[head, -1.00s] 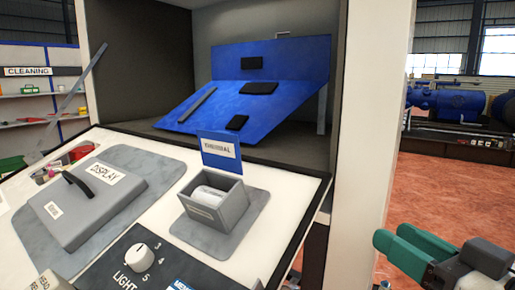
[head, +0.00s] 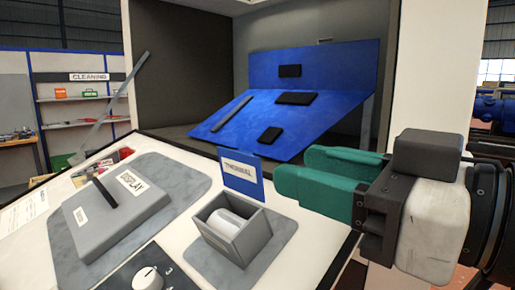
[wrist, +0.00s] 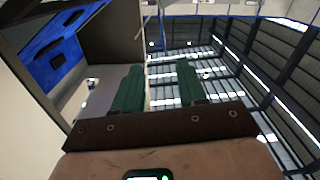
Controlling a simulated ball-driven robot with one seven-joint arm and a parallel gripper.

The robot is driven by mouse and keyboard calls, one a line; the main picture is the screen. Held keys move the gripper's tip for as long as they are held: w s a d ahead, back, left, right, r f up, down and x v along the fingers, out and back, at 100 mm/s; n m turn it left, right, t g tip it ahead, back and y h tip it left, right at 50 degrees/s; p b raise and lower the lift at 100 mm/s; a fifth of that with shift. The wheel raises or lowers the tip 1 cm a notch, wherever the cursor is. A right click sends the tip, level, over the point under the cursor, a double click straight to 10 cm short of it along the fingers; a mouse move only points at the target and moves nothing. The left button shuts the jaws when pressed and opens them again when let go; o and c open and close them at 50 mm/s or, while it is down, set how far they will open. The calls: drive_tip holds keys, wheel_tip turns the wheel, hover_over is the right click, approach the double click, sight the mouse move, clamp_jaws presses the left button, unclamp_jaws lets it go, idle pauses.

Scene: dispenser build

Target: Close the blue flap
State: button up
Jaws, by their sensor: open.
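A small blue flap (head: 241,177) with a white label stands upright at the back edge of an open grey box (head: 235,232). A white roll (head: 232,222) lies inside the box. My gripper (head: 290,168) has green fingers, is open and empty, and points left. In the head view it appears just right of the flap, with a gap between them. In the wrist view the two fingers (wrist: 158,72) are apart with nothing between them. The small flap cannot be made out in the wrist view.
A large sloping blue panel (head: 265,112) with black pads sits in the cabinet behind. A grey DISPLAY cover (head: 115,210) with a black handle is at left. A dial (head: 148,279) is in front. The cabinet's white post (head: 425,75) stands behind my gripper.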

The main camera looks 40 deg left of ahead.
sight(250, 154)
drive_tip(key=a, duration=0.2)
drive_tip(key=a+p, duration=0.1)
drive_tip(key=a, duration=0.5)
drive_tip(key=shift+w+a, duration=0.25)
drive_tip(key=shift+w, duration=0.1)
drive_tip(key=shift+c, duration=0.2)
clamp_jaws()
